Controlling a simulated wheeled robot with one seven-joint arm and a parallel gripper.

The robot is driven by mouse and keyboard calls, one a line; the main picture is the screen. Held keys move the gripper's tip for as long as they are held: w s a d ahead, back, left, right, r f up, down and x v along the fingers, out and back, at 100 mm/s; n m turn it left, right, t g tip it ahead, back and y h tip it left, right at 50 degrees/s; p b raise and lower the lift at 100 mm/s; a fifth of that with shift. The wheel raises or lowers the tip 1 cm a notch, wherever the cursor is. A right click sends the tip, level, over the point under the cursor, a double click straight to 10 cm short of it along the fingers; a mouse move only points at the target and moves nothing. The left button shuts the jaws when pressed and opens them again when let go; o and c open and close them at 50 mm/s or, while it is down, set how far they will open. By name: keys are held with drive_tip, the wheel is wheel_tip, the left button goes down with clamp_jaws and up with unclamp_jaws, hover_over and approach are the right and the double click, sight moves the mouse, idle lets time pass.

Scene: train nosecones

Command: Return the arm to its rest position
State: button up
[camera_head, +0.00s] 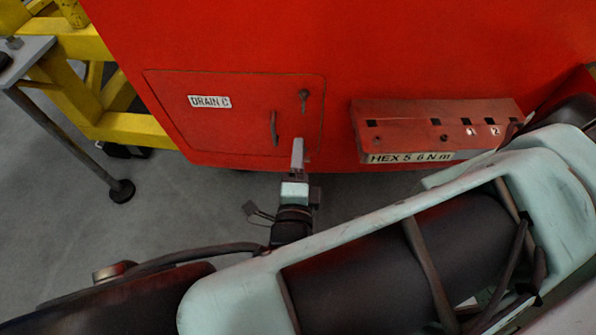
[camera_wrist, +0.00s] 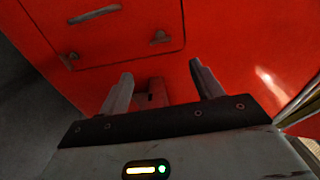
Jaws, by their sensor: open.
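My gripper (camera_head: 297,150) is in front of the lower edge of the red nosecone (camera_head: 330,45), just below the hatch labelled DRAIN C (camera_head: 180,115). In the wrist view the two fingers of my gripper (camera_wrist: 161,72) stand well apart. I see nothing clamped between them. A small dark reddish part (camera_wrist: 151,95) shows between the fingers; I cannot tell how far off it is. My arm reaches across the lower right of the head view and hides the floor there. The hatch lies flush and looks closed, with a handle (camera_head: 274,129) and a latch (camera_head: 304,97).
A red ledge (camera_head: 400,132) with square holes, labelled HEX 5 6 N m, juts out to the right of the hatch, close to my arm. A yellow frame (camera_head: 120,128) and a grey table (camera_head: 22,55) stand at the left.

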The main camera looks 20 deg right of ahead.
drive_tip(key=shift+v, duration=0.9)
drive_tip(key=d+r+m+g, duration=0.3)
drive_tip(key=d+m+g, duration=0.45)
drive_tip(key=m, duration=0.65)
drive_tip(key=d+r+m+g, duration=0.2)
drive_tip(key=d+m+g, duration=0.3)
drive_tip(key=m+g, duration=0.7)
drive_tip(key=w+d+r+m+t+y, duration=0.35)
drive_tip(key=r+m, duration=0.25)
drive_tip(key=m, duration=0.6)
drive_tip(key=w+d+r+m+t+y, duration=0.2)
drive_tip(key=d+r+m+t+y, duration=0.3)
drive_tip(key=m, duration=0.6)
drive_tip(key=s+a+r+n+g, duration=0.1)
drive_tip(key=s+a+n, duration=0.3)
drive_tip(key=a, duration=0.6)
drive_tip(key=s+a+r+n+g, duration=0.2)
drive_tip(key=s+a+n+g, duration=0.1)
drive_tip(key=s+a, duration=0.6)
drive_tip(key=shift+s+a+n+g, duration=0.3)
drive_tip(key=shift+a+n+g, duration=0.1)
drive_tip(key=shift+g, duration=0.2)
